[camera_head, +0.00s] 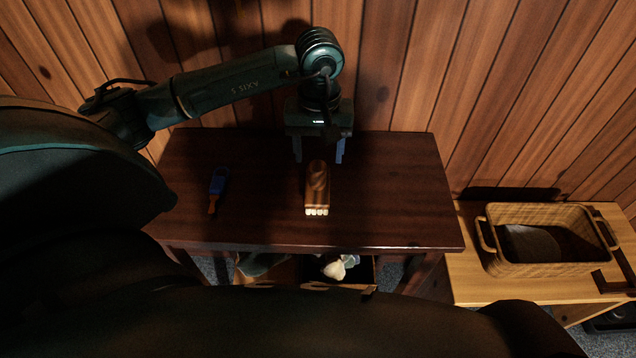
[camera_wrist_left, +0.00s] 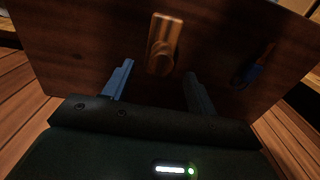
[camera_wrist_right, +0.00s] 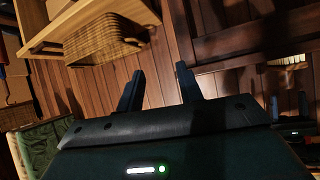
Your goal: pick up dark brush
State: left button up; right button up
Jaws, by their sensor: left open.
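A brown wooden brush (camera_head: 317,183) with pale bristle tufts lies near the middle of the dark wooden table (camera_head: 400,200), its bristles toward the front edge. It also shows in the left wrist view (camera_wrist_left: 164,38), just beyond and between the fingertips. My left gripper (camera_head: 319,157) is open and empty, pointing down at the back of the table, behind the brush's rounded end. My right gripper (camera_wrist_right: 160,70) is open and empty in the right wrist view, away from the brush.
A blue brush or tool (camera_head: 218,183) with an orange tip lies on the table's left. A woven basket (camera_head: 549,268) stands on a light wooden table (camera_head: 467,262) at right. Wood-panelled walls (camera_head: 400,70) rise close behind. Items sit on a lower shelf.

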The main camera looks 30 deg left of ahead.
aim_at(318, 165)
pick_arm(q)
jog(key=shift+a+f+p, duration=0.1)
jog(key=shift+f+p, duration=0.6)
jog(key=shift+f, duration=2.55)
jog(key=c, duration=1.1)
